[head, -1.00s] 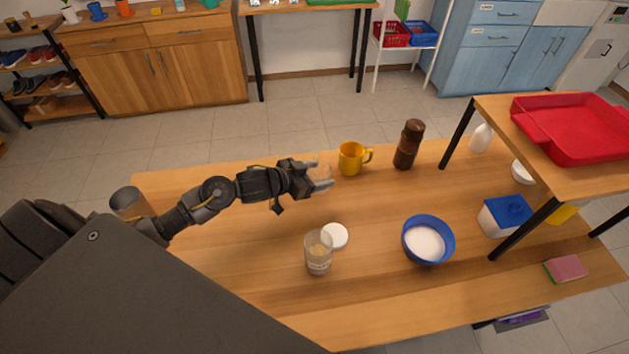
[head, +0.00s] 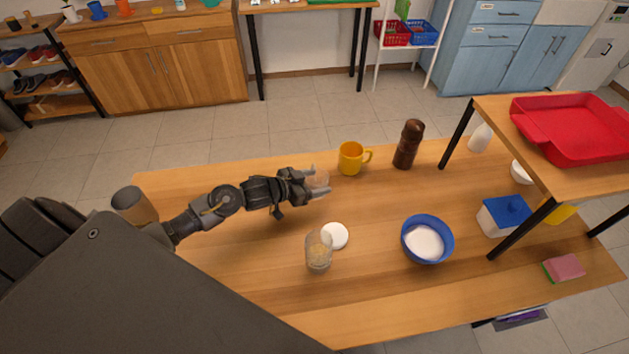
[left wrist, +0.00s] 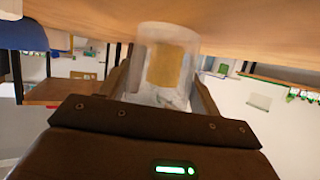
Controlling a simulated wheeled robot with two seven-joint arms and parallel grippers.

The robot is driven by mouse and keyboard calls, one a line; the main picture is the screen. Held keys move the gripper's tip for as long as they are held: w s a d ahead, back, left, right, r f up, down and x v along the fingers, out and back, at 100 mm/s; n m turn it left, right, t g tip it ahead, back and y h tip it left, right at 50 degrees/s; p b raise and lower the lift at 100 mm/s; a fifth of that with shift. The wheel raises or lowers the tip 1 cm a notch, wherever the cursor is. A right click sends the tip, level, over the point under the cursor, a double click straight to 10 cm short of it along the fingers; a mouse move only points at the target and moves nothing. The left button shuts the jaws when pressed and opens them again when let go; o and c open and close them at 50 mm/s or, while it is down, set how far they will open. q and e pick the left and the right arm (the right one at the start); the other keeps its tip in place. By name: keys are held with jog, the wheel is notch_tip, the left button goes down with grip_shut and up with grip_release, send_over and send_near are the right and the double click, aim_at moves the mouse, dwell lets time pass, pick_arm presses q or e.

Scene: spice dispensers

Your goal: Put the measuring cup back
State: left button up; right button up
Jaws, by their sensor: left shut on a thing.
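My left gripper (head: 318,185) is shut on a small clear measuring cup (head: 320,179), held between its fingers over the table, left of and nearer than the yellow mug. In the left wrist view the clear cup (left wrist: 165,92) sits between the two fingers. A tan patch shows through it; I cannot tell whether this is contents or background. A clear glass jar (head: 318,252) with pale contents stands upright on the table, nearer to me than the gripper. A white round lid (head: 335,236) lies beside the jar. My right gripper is not in view.
A yellow mug (head: 351,158) and a dark brown bottle (head: 408,145) stand beyond the gripper. A blue bowl of white powder (head: 428,240) and a blue-lidded container (head: 503,215) are to the right. A raised shelf with a red tray (head: 575,128) is at right. The front-left table is clear.

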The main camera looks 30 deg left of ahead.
pick_arm(q)
jog(key=o, duration=1.1)
jog(key=shift+s+a+r+p, duration=0.1)
jog(key=shift+s+r+p, duration=0.15)
jog(key=shift+p, duration=0.2)
jog(key=p+v, duration=0.7)
jog(key=v, duration=0.4)
jog(key=shift+s+a+p, duration=0.15)
jog(key=shift+p, duration=0.25)
